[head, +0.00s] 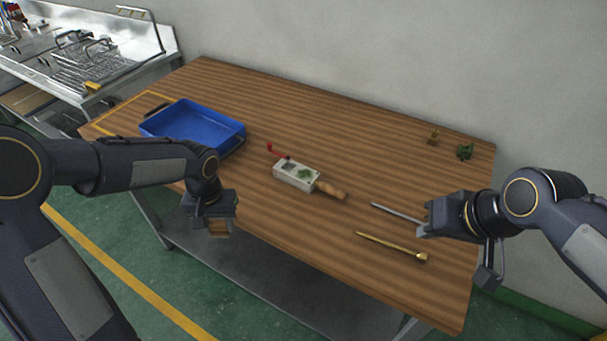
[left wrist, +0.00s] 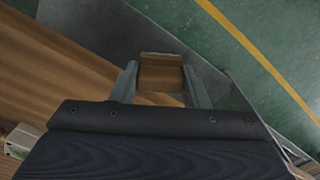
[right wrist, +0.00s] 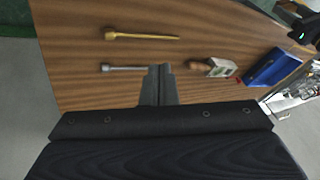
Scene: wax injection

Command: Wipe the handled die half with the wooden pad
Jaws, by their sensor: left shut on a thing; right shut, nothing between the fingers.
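The handled die half (head: 296,177) lies near the middle of the wooden table, a pale block with a grey patch and a green patch on top. Its wooden handle (head: 331,190) points right, and a red piece (head: 277,151) sits at its far left end. My left gripper (head: 212,222) is shut on the wooden pad (left wrist: 161,74), above the table's front edge, left of and apart from the die half. The pad shows partly below the fingers in the head view (head: 219,229). My right gripper (head: 422,230) is shut and empty, right of the die half.
A blue tray (head: 196,127) stands at the left of the table. A steel rod (head: 397,213) and a brass rod (head: 391,246) lie near my right gripper. Small brass (head: 433,138) and green (head: 465,151) pieces stand at the far right. The table's back middle is clear.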

